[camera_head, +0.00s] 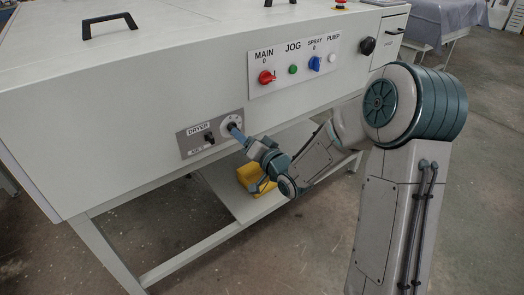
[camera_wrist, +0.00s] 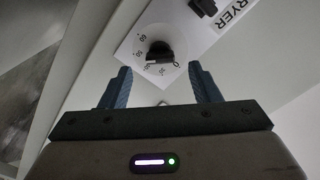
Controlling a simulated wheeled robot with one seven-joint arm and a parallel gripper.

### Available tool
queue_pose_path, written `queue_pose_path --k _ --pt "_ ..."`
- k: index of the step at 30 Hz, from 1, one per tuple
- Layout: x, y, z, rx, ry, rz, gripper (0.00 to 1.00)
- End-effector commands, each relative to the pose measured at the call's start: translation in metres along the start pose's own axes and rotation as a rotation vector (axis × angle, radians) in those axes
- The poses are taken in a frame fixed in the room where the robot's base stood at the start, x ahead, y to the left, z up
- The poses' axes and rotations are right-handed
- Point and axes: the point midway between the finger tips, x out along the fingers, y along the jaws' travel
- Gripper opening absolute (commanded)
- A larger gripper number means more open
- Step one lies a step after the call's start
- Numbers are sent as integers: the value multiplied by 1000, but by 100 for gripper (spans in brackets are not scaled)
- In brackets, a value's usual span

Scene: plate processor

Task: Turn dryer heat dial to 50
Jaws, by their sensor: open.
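The dryer heat dial shows in the wrist view as a round white scale (camera_wrist: 143,38) with printed numbers and a black knob (camera_wrist: 160,50) at its middle. A pale mark lies along the knob's lower edge; the exact setting is hard to read. In the head view the dial (camera_head: 229,122) sits at the right end of the grey dryer panel (camera_head: 188,147), partly covered by my gripper (camera_head: 237,132). In the wrist view my gripper (camera_wrist: 160,76) is open and empty. Its blue fingers lie either side of the dial, apart from the knob, with the tips short of it.
A dark switch (camera_head: 209,138) sits left of the dial, below the DRYER label (camera_head: 199,129). Above right is a white panel with a red knob (camera_head: 266,77), green button (camera_head: 293,69) and blue knob (camera_head: 314,63). A yellow object (camera_head: 250,178) lies on the lower shelf (camera_head: 230,201).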

Motion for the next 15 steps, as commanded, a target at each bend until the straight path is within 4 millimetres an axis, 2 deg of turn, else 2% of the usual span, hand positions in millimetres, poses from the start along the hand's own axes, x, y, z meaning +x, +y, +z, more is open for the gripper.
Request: queue_pose_path --k 3,9,15 --pt "-30 0 -2 -1 1 4 56" --pt "-69 0 -1 1 1 4 56" --pt "-90 0 -1 0 1 1 56"
